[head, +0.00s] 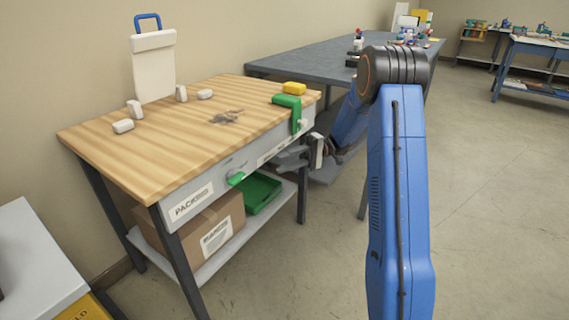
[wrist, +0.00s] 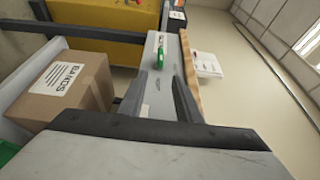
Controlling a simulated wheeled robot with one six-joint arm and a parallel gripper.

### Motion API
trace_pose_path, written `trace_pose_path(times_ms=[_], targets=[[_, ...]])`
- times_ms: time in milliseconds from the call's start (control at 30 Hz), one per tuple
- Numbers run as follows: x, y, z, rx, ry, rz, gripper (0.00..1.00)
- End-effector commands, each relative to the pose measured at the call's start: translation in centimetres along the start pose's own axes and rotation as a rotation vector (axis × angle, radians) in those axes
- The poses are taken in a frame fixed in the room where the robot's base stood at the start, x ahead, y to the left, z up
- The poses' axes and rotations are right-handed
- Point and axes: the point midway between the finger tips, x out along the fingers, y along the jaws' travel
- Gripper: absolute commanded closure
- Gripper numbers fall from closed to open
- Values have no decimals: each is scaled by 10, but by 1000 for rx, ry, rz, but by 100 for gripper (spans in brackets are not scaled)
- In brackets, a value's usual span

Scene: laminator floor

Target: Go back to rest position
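My gripper (head: 288,157) is beside the front of the packing table (head: 100,138), near its right end and just below the top. My blue arm reaches forward to it. In the wrist view the two dark fingers (wrist: 160,98) stand apart with nothing seen between them. Past them lie the grey table front and a green handle (wrist: 160,52), which also shows in the head view (head: 236,178). A green clamp-like piece (head: 296,108) hangs over the table's right front edge, close to my gripper.
A yellow block (head: 294,88) and several pale blocks (head: 123,126) lie on the table. A white board (head: 154,68) with a blue handle stands at its back. A carton (head: 198,228) and green tray (head: 262,190) sit on the shelf below. The floor (head: 490,200) at right is clear.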

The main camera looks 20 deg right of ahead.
Motion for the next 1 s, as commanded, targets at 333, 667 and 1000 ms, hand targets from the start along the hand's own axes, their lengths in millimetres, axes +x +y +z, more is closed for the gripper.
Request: trace_pose_path(times_ms=[333, 667, 1000], targets=[[0, 0, 0, 0, 0, 0, 69], [19, -14, 19, 30, -29, 88, 69], [68, -40, 86, 123, -78, 388, 69]])
